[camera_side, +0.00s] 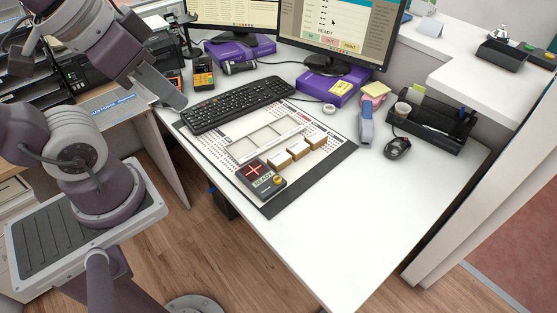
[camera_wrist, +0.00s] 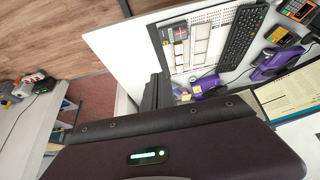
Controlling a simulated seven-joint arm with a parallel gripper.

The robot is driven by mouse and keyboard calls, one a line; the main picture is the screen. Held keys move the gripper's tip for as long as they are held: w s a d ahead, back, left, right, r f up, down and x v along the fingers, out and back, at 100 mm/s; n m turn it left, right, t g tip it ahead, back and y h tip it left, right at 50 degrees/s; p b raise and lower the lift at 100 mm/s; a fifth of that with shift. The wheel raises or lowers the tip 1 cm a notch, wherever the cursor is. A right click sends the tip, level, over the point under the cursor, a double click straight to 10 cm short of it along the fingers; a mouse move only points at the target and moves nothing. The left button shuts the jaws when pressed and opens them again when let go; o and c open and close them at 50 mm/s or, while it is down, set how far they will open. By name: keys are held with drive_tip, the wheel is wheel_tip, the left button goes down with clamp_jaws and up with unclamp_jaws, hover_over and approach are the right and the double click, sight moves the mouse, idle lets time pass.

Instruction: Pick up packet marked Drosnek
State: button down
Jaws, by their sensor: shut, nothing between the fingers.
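Several small tan packets stand in a row on the dark-edged mat (camera_side: 325,177): one at the left (camera_side: 279,160), one in the middle (camera_side: 298,150) and one at the right (camera_side: 317,143). Their markings are too small to read, so I cannot tell which is Drosnek. My gripper (camera_side: 176,100) is shut and empty, up at the left of the side view, above the desk's left edge and well apart from the packets.
A white compartmented frame (camera_side: 232,155) lies on the mat behind the packets. A keyboard (camera_side: 238,104) lies behind. A blue-grey tool (camera_side: 366,127), mouse (camera_side: 398,148) and black organiser (camera_side: 432,124) stand right. The front desk is clear.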

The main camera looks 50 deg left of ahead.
drive_tip(key=c, duration=2.1)
unclamp_jaws()
drive_tip(key=o, duration=1.4)
drive_tip(key=shift+c, duration=0.2)
drive_tip(key=m+g, duration=0.6)
drive_tip(key=m, duration=3)
hover_over(280, 157)
wheel_tip(280, 157, down, 32)
drive_tip(key=shift+w+d+f, duration=0.1)
drive_tip(key=f, duration=0.6)
drive_tip(key=shift+s+f, duration=0.2)
drive_tip(key=shift+f, duration=0.2)
